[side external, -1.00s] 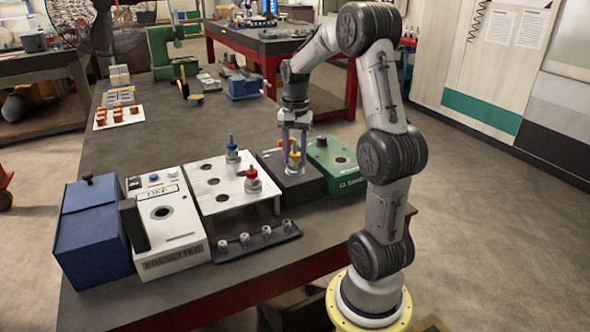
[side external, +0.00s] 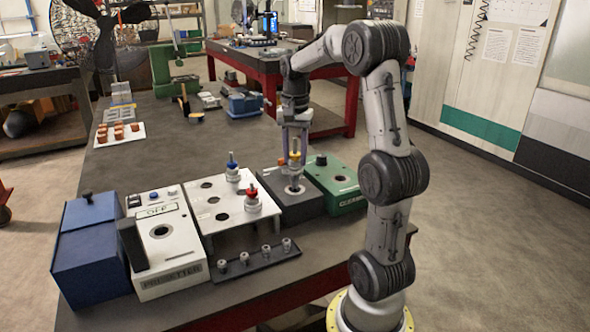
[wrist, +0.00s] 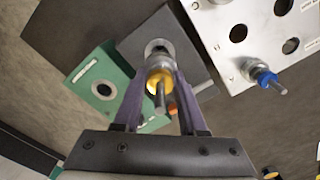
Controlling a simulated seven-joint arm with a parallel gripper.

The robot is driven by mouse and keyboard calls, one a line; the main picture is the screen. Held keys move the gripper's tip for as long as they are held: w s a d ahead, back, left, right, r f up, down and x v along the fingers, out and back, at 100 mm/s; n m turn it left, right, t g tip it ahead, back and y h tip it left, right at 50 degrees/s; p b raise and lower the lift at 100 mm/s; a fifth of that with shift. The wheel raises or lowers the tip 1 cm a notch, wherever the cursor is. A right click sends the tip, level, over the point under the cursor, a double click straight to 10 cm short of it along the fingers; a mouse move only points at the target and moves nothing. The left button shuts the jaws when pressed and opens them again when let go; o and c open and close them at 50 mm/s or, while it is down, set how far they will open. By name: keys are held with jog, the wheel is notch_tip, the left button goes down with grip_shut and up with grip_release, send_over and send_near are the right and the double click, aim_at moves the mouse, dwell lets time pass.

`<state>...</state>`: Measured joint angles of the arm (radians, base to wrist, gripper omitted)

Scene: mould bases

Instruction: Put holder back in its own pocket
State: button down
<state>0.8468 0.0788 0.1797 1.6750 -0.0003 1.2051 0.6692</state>
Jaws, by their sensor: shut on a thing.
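My gripper (side external: 294,160) is shut on the yellow-ringed holder (wrist: 160,79), which is upright. Its yellow ring also shows between the fingers in the side view (side external: 295,155). The holder is over the dark grey block (side external: 312,205), whose round opening (side external: 294,190) shows just below it. In the wrist view the holder's lower end lines up with that opening and partly covers it. I cannot tell whether its tip is inside. The white raised plate (side external: 228,217) has several round pockets, some empty. A blue-ringed holder (side external: 232,167) and a red-ringed holder (side external: 252,198) stand in it.
The green cleaner box (side external: 343,188) stands right of the dark block. Left of the plate are the white presetter (side external: 160,270) and a blue box (side external: 88,260). A dark strip with several small pieces (side external: 262,262) lies in front.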

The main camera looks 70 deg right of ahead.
jog(key=shift+n, duration=0.3)
jog(key=r, duration=0.3)
jog(key=w+r, duration=0.1)
jog(key=r, duration=0.2)
jog(key=shift+w, duration=0.2)
jog(key=w+a+r+n, duration=0.1)
jog(key=w+a+n, duration=0.4)
jog(key=w, duration=0.7)
notch_tip(320, 180, down, 12)
jog(key=m, duration=0.1)
jog(key=shift+s+a, duration=0.2)
jog(key=shift+a, duration=0.2)
jog(key=shift+c, duration=1.9)
grip_release()
notch_tip(320, 180, up, 14)
